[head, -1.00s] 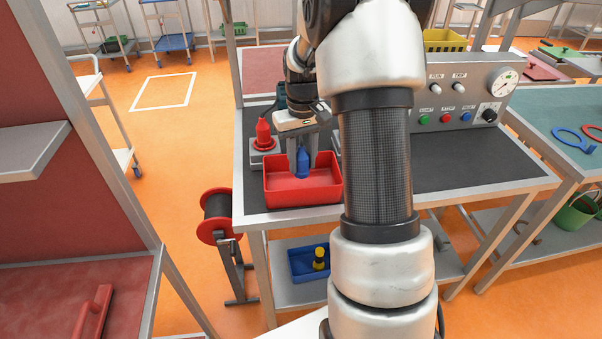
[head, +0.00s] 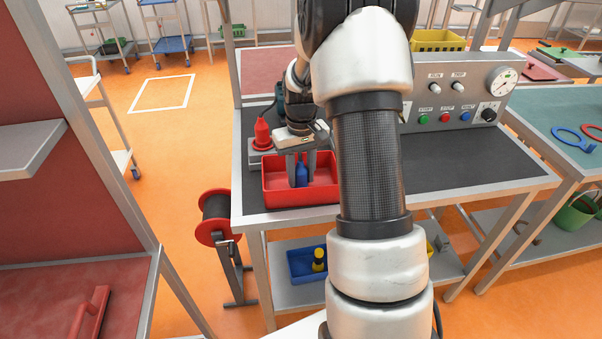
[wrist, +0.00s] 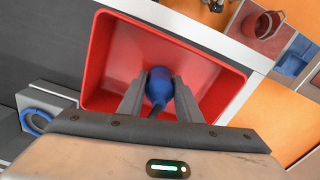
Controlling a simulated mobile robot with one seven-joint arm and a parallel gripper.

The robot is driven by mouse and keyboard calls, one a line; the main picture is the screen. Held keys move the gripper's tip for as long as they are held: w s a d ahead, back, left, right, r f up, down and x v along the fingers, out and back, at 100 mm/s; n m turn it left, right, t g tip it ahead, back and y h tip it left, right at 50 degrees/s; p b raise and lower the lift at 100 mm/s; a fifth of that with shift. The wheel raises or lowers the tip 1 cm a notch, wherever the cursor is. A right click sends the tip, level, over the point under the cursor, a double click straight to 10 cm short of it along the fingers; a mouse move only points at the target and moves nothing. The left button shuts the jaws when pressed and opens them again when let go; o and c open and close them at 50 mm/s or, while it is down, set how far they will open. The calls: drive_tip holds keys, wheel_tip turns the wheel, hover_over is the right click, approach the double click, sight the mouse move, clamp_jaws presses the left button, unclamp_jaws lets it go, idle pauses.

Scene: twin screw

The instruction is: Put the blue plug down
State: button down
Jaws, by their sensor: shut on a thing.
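The blue plug (head: 302,174) is between the fingers of my gripper (head: 301,172), which is shut on it. It is upright and low inside the red tray (head: 300,199) on the workbench. In the wrist view the plug (wrist: 159,88) sits between both fingertips, over the tray floor (wrist: 125,60). I cannot tell whether its lower end touches the tray floor.
A red plug (head: 262,134) stands in a grey block (head: 257,158) behind the tray. A control panel (head: 458,95) with buttons and a gauge is at the back right. The dark bench top (head: 460,160) on the right is clear. A blue bin (head: 305,265) lies on the shelf below.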

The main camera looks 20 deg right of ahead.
drive_tip(key=c, duration=1.3)
unclamp_jaws()
